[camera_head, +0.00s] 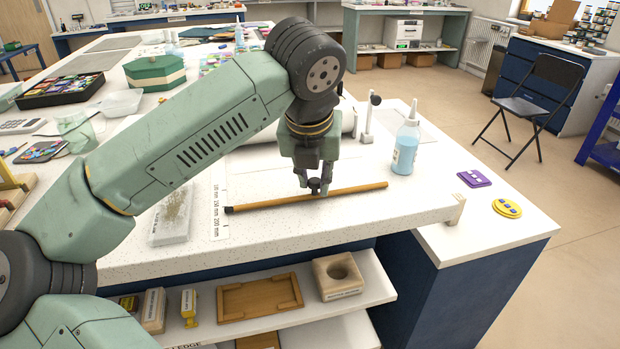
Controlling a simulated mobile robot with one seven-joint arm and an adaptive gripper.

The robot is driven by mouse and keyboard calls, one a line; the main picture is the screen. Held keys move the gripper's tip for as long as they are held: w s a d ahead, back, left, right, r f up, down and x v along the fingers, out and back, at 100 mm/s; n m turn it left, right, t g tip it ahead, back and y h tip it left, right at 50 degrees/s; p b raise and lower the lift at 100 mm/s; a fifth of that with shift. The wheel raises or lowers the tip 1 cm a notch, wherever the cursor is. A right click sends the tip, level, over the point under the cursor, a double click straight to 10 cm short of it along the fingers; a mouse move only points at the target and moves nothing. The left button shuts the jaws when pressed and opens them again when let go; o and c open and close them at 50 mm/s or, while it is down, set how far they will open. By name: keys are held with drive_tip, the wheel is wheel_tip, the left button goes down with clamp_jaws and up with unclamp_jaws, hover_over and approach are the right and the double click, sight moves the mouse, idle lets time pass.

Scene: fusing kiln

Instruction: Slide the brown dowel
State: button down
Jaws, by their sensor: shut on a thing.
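The brown dowel (268,202) is a long thin rod lying across the speckled white worktop (370,228) near its front edge. Its left end is dark and lies beside a strip printed with mm marks (219,213). Its right end reaches toward the worktop's right side. My gripper (317,189) points down over the dowel, a little right of its middle, and is shut on it. The fingertips hide a short piece of the dowel. The dowel looks to lie on or just above the surface; I cannot tell which.
A light-blue bottle (405,148) stands right of the dowel, behind its right end. A small upright stand (367,125) and a pale roll are behind my gripper. A glass block (173,215) lies at left. Purple (474,179) and yellow (505,206) pieces lie on the lower right top.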

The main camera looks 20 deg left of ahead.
drive_tip(key=shift+s+d+b, duration=0.35)
drive_tip(key=shift+s+d, duration=0.35)
drive_tip(key=shift+s, duration=0.3)
drive_tip(key=shift+r, duration=0.1)
drive_tip(key=c, duration=1.7)
unclamp_jaws()
drive_tip(key=v, duration=1.2)
drive_tip(key=shift+s, duration=0.1)
